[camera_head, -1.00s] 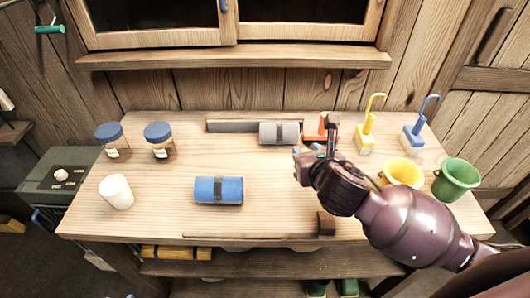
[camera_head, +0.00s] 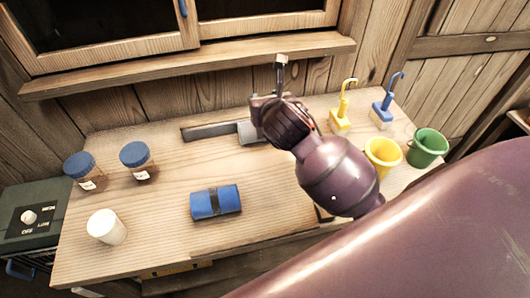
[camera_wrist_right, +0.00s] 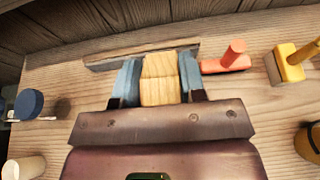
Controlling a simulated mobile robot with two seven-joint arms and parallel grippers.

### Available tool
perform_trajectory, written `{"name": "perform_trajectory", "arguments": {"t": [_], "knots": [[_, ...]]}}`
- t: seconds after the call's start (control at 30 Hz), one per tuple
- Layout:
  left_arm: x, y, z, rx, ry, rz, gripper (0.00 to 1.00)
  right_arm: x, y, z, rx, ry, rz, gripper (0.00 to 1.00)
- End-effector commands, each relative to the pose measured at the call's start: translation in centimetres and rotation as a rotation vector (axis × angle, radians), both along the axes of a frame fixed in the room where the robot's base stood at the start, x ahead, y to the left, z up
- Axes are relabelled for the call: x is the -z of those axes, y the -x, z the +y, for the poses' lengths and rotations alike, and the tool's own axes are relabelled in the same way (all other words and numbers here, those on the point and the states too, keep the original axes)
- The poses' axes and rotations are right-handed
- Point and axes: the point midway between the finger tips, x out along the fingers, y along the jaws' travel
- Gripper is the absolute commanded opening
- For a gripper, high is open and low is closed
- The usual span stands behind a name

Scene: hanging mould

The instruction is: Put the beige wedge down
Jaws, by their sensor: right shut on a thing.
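The beige wedge (camera_wrist_right: 158,92) is between the two blue-grey fingers of my right gripper (camera_wrist_right: 158,72) in the right wrist view. The gripper is shut on it, with pale wood grain showing. The wedge is hidden there by the hand. I cannot tell whether the wedge touches the table. My left gripper is not in view.
A long grey bar (camera_head: 208,131) lies along the back. A red-orange tool (camera_wrist_right: 228,60), yellow bucket (camera_head: 381,157) and green bucket (camera_head: 427,148) are right.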

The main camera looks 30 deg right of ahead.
Motion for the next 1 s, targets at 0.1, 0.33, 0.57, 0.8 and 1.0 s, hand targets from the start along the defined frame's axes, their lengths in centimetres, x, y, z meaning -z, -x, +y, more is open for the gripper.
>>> {"name": "perform_trajectory", "arguments": {"t": [0.1,0.33,0.57,0.8,1.0], "knots": [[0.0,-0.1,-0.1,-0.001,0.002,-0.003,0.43,2.4,0.1,0.0,0.002,-0.002,0.008,0.15],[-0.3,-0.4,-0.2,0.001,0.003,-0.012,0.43,7.4,0.1,0.0,0.003,-0.003,0.007,0.15],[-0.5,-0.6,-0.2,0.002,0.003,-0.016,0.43,12.3,0.1,0.0,0.001,-0.002,0.005,0.15],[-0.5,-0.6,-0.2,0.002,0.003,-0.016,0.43,15.2,0.0,0.0,0.001,-0.001,0.002,0.15],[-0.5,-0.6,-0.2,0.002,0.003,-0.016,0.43,16.9,0.1,0.1,0.0,-0.003,0.003,0.15]]}}
